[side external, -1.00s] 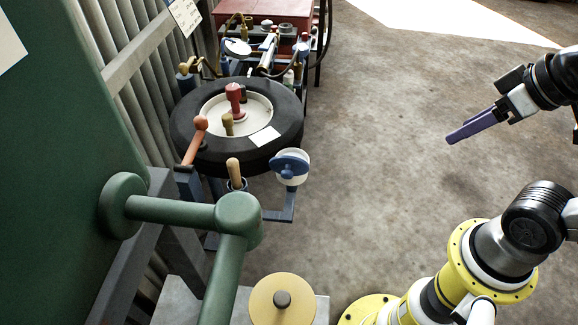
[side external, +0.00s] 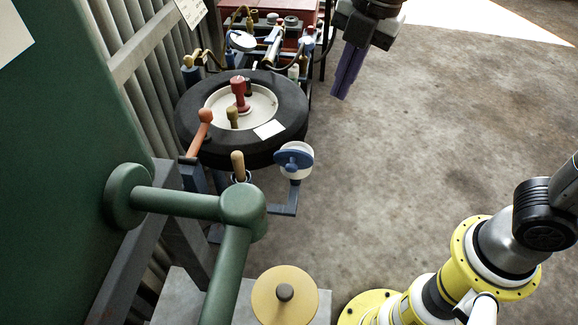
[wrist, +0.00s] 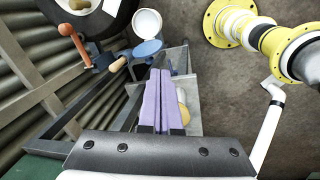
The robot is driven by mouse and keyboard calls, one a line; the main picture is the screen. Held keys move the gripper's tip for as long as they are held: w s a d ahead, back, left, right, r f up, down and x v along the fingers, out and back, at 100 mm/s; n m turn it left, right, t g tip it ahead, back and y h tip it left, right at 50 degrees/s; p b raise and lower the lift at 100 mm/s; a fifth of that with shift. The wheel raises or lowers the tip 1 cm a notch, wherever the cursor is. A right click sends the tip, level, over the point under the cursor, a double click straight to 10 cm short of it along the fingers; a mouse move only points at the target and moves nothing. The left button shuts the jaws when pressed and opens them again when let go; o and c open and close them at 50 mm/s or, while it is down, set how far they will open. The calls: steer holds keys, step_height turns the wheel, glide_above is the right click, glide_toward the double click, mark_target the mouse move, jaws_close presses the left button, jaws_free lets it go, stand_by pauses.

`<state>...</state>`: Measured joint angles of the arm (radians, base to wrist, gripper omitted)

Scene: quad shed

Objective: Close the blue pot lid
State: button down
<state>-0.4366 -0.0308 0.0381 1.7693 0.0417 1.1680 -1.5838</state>
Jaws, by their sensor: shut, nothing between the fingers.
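The white pot (side external: 304,168) stands on a blue-grey bracket beside the tyre in the side view. In the wrist view the fingers (wrist: 158,72) are together and empty, with tips just below the lid in the picture.
The tyre (side external: 190,133) carries red and olive knobs and a white card. An orange-knobbed lever (side external: 201,132) and a wooden-handled peg (side external: 238,164) stand left of the pot. A thick green pipe (side external: 180,202) lies in front.

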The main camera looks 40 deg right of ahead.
steer(key=n+g, duration=0.1)
steer(key=n, duration=0.1)
glide_above(289, 166)
steer(key=s, duration=0.2)
step_height(289, 166, down, 4)
steer(key=s+a+f+n+g, duration=0.1)
steer(key=s+a+f, duration=0.1)
steer(key=a+f, duration=0.2)
steer(key=shift+h, duration=0.3)
steer(key=shift+w+d+f, duration=0.45)
steer(key=shift+d+f, duration=0.05)
steer(key=shift+f, duration=0.85)
steer(key=shift+w+d+f, duration=0.5)
steer(key=shift+d+f, duration=0.05)
steer(key=shift+f, duration=0.85)
steer(key=shift+w+d+f, duration=0.45)
steer(key=shift+d+f, duration=0.05)
steer(key=shift+f, duration=0.85)
steer(key=shift+w+d+r, duration=0.1)
steer(key=shift+w+r, duration=0.05)
steer(key=shift+r, duration=0.05)
